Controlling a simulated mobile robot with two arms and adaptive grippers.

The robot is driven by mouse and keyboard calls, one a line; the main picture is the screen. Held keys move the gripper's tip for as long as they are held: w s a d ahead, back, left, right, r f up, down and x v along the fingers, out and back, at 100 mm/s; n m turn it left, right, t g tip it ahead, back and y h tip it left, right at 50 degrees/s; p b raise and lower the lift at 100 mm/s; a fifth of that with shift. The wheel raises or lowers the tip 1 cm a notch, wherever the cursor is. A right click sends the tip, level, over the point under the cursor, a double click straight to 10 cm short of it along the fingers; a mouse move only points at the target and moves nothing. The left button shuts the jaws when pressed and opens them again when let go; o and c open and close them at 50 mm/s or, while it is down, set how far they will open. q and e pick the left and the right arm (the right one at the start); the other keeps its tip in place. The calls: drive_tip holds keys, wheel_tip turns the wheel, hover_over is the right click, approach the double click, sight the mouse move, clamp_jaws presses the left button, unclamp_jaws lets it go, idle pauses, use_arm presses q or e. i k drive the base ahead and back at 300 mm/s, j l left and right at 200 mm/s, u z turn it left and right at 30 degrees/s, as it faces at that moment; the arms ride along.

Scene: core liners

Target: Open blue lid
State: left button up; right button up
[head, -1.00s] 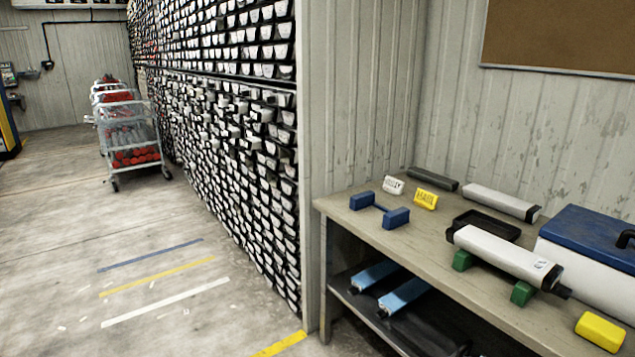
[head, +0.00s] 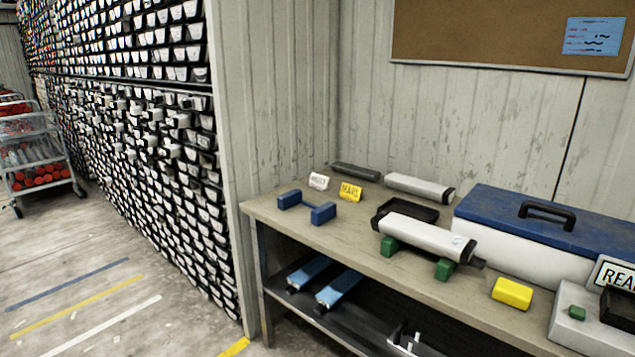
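The blue lid (head: 550,222) sits shut on a white box (head: 505,252) at the right of the bench. A black handle (head: 547,214) stands up from the top of the lid. The box's right end is partly hidden behind a sign. Neither of my grippers shows in the head view.
The bench (head: 350,246) holds a white core tube (head: 425,236) on green blocks, a black tray (head: 405,213), a blue cradle (head: 306,206), a yellow block (head: 512,293) and a grey device (head: 580,325). Floor at left is open, with a cart (head: 38,160) beyond.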

sight(586, 233)
drive_tip(key=z, duration=2.05)
drive_tip(key=i+l+z, duration=0.25)
drive_tip(key=i, duration=0.15)
drive_tip(key=i+l+z, duration=0.3)
drive_tip(key=i, duration=0.15)
drive_tip(key=i+z, duration=0.25)
drive_tip(key=i, duration=0.2)
